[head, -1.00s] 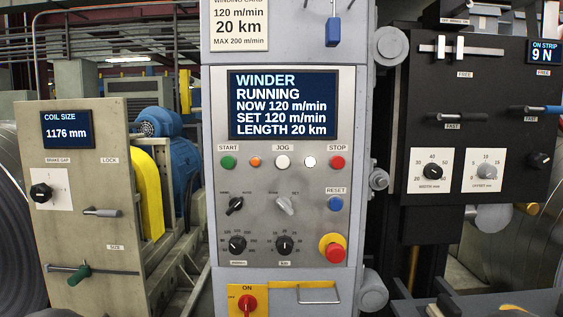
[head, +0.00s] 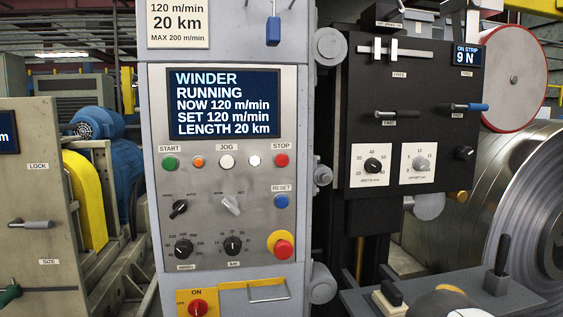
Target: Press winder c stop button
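The winder panel (head: 215,215) is a grey upright cabinet left of centre in the head view. Its red round stop button (head: 281,160) sits under a STOP label at the right end of the button row. The screen (head: 224,103) above reads WINDER RUNNING, NOW 120 m/min. No letter C is readable on the panel. Neither of my grippers can be made out in the view, and nothing covers the stop button.
Green start (head: 170,163), orange (head: 198,162) and white jog (head: 227,161) buttons share the row. A blue reset button (head: 281,201) and red emergency knob (head: 283,248) lie below. A black panel (head: 410,125) stands right; a ledge with a lever (head: 502,254) juts out lower right.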

